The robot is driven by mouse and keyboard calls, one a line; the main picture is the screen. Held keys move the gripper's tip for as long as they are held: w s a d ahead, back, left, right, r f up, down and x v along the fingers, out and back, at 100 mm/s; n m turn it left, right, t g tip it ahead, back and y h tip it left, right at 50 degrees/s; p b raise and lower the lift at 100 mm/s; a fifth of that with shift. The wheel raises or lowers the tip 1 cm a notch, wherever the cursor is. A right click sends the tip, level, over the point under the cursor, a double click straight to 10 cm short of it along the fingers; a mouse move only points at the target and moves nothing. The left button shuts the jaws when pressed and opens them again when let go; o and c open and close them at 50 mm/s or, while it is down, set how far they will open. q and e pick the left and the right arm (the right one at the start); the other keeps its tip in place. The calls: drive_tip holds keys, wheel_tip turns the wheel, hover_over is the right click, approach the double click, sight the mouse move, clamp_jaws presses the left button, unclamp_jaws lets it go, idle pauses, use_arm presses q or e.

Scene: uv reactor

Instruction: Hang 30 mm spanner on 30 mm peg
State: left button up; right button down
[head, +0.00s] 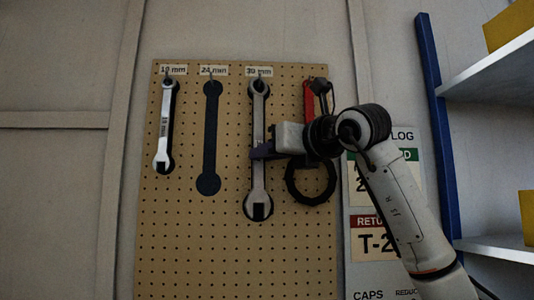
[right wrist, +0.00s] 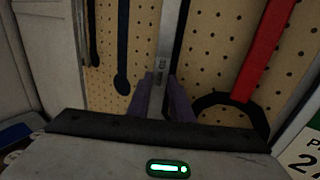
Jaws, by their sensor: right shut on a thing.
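The 30 mm spanner (head: 257,184) hangs upright against the pegboard (head: 230,240), under the "30 mm" label (head: 259,71). Its upper ring end is at the 30 mm peg (head: 259,78); whether the peg passes through the ring is too small to tell. A dark spanner outline shows beside it. My right gripper (head: 260,152) comes from the right and is shut on the spanner's shaft. In the right wrist view the purple fingers (right wrist: 163,98) close around the silver shaft (right wrist: 168,45). My left gripper is not in view.
A smaller spanner (head: 164,125) hangs under the "19 mm" label. The 24 mm place has only a dark outline (head: 211,140). A red-handled tool with a black ring (head: 311,184) is right of the spanner, close to my gripper. Shelves (head: 495,70) stand at the right.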

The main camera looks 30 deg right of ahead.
drive_tip(key=shift+r, duration=0.15)
drive_tip(key=c, duration=1.5)
unclamp_jaws()
drive_tip(key=shift+s, duration=0.1)
drive_tip(key=s, duration=0.3)
drive_tip(key=s+b, duration=0.1)
drive_tip(key=s, duration=0.3)
drive_tip(key=s+b, duration=0.1)
drive_tip(key=s, duration=0.2)
drive_tip(key=shift+s+d, duration=0.15)
drive_tip(key=shift+d, duration=0.25)
